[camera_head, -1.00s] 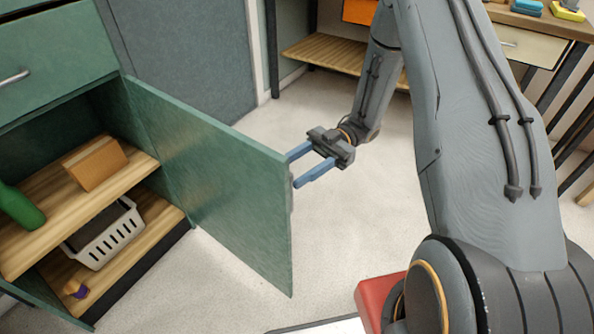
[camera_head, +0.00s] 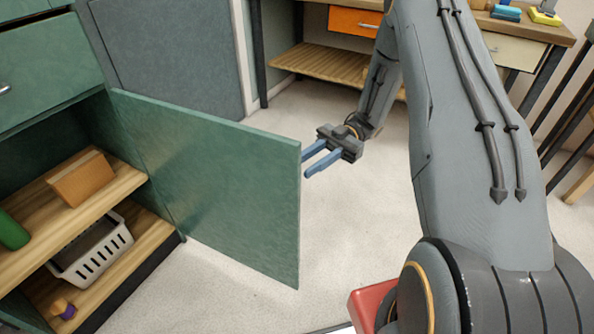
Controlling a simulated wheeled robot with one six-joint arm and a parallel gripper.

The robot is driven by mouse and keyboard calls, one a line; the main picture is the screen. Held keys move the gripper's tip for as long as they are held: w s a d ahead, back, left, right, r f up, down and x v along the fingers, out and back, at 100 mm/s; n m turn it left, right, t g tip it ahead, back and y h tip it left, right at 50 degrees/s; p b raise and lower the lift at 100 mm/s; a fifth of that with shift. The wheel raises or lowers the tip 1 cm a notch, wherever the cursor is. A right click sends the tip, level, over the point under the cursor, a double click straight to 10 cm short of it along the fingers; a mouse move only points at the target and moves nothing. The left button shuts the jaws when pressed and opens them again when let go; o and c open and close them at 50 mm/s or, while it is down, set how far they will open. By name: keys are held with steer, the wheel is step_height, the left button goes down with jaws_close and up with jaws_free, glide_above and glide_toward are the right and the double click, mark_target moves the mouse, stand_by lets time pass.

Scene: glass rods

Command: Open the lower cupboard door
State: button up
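The green lower cupboard door (camera_head: 215,185) stands wide open, swung out from its hinge side on the left toward the middle of the view. The cupboard's inside shows at the left, with a wooden shelf (camera_head: 124,180). My gripper (camera_head: 307,164) is just right of the door's free edge. Its two blue fingers point left toward the door and are spread apart, with nothing seen between them. The fingertips are close to the door's edge; I cannot tell whether they touch it. The door's handle is not visible.
The cupboard holds a cardboard box (camera_head: 82,178), a green cylinder (camera_head: 12,232), a white basket (camera_head: 95,255) and a small purple and orange item (camera_head: 62,308). A workbench with an orange drawer (camera_head: 354,21) stands at the back. The pale floor between is clear.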

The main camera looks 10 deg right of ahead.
steer(key=shift+w+d, duration=0.1)
steer(key=shift+d, duration=0.15)
steer(key=shift+a, duration=0.1)
steer(key=shift+w, duration=0.2)
steer(key=shift+w+d+b, duration=0.15)
steer(key=shift+w+b, duration=0.8)
steer(key=shift+w, duration=0.5)
steer(key=shift+w+d+b, duration=0.1)
steer(key=shift+w+b, duration=0.8)
steer(key=shift+w, duration=0.55)
steer(key=o, duration=0.5)
steer(key=shift+w+b, duration=0.7)
steer(key=shift+w, duration=0.4)
steer(key=shift+o, duration=1.1)
steer(key=shift+w, duration=0.35)
steer(key=shift+c, duration=0.2)
